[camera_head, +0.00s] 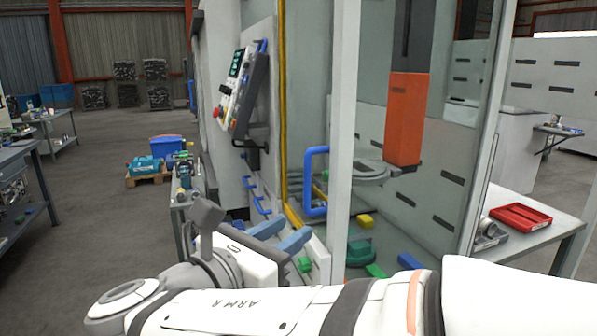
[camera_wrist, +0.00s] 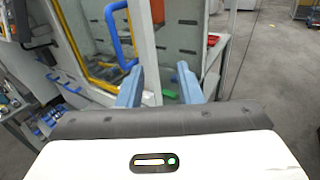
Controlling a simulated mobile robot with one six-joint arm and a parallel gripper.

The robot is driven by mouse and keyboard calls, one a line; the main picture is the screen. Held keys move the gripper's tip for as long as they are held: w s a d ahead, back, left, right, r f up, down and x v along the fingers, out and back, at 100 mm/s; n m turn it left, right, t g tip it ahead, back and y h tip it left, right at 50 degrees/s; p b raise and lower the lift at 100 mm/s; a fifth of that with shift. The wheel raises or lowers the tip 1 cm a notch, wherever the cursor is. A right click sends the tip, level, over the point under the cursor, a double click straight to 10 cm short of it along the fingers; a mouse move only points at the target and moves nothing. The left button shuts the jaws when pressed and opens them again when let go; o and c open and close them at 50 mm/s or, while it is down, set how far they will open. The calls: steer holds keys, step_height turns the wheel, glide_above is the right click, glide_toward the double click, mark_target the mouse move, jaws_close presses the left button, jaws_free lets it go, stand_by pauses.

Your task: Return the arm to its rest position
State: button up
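My arm (camera_head: 250,308) stretches across the bottom of the head view, from the right edge to the lower left, with its wrist bent back toward the machine. My gripper (camera_head: 297,227) has two blue fingers, just in front of the machine's lower front edge. In the wrist view the fingers of my gripper (camera_wrist: 160,72) stand well apart with nothing between them. They point toward the machine's door frame and the blue door handle (camera_wrist: 116,32). Part of the machine's lower front is hidden behind my arm.
The machine's control panel (camera_head: 238,92) stands left of the glazed enclosure. An orange block (camera_head: 407,118) hangs inside, above scattered coloured blocks. A red tray (camera_head: 520,216) lies on a table at right. A narrow bench (camera_head: 181,203) stands left of the machine. Open floor (camera_head: 95,225) lies farther left.

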steer(key=d+f+m+g+y+p, duration=0.1)
steer(key=d+f+m+g, duration=0.8)
steer(key=d+f, duration=0.4)
steer(key=s+d+f+m+g+y, duration=0.1)
steer(key=f+m+y, duration=0.3)
steer(key=m, duration=0.5)
steer(key=s+d+f+m+g+y+p, duration=0.1)
steer(key=s+d+f+m+y, duration=0.2)
steer(key=m, duration=0.7)
steer(key=shift+s+f+g+y, duration=0.45)
steer(key=shift+f+y, duration=0.25)
steer(key=shift+y, duration=0.5)
